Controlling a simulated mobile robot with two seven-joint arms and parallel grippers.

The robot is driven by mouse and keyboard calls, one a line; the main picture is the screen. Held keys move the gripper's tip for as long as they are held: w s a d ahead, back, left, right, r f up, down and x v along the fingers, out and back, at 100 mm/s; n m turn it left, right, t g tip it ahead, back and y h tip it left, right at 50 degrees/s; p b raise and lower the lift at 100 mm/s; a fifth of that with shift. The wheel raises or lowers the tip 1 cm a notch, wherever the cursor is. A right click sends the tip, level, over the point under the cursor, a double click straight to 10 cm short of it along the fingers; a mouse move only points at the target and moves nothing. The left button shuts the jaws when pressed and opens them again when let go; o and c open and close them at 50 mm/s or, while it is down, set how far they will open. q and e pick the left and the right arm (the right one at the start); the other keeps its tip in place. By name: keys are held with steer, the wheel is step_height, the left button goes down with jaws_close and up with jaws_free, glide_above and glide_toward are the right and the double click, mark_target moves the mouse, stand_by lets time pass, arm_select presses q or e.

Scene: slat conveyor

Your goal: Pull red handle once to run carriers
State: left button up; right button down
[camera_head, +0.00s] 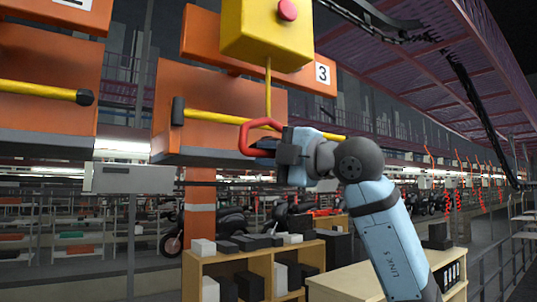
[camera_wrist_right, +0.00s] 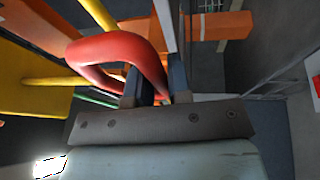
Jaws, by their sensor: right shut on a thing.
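The red handle (camera_head: 245,138) is a loop at the lower end of a yellow rod (camera_head: 268,92). The rod hangs from a yellow box (camera_head: 258,40) with a pink-red button (camera_head: 288,10). My right gripper (camera_head: 268,145) is shut on the red handle at its right side. In the right wrist view the red handle (camera_wrist_right: 110,48) runs in between the two dark fingers (camera_wrist_right: 158,88). The fingers hide part of the loop. My left gripper is not in view.
An orange carrier (camera_head: 220,95) marked 3 hangs behind the handle, with a yellow bar (camera_head: 215,119) across it. Another orange carrier (camera_head: 50,55) hangs at the left. A wooden shelf (camera_head: 240,264) with boxes stands below.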

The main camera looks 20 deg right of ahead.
steer(key=shift+r+p, duration=1.7)
steer(key=shift+r, duration=1.25)
steer(key=c, duration=1.1)
jaws_free()
steer(key=shift+s+d+f+b, duration=0.25)
steer(key=shift+s+b, duration=0.1)
steer(key=shift+b, duration=0.05)
steer(key=b, duration=0.3)
glide_toward(270, 124)
steer(key=shift+w+a+r, duration=0.3)
steer(key=shift+w+a, duration=0.1)
steer(key=shift+w, duration=0.1)
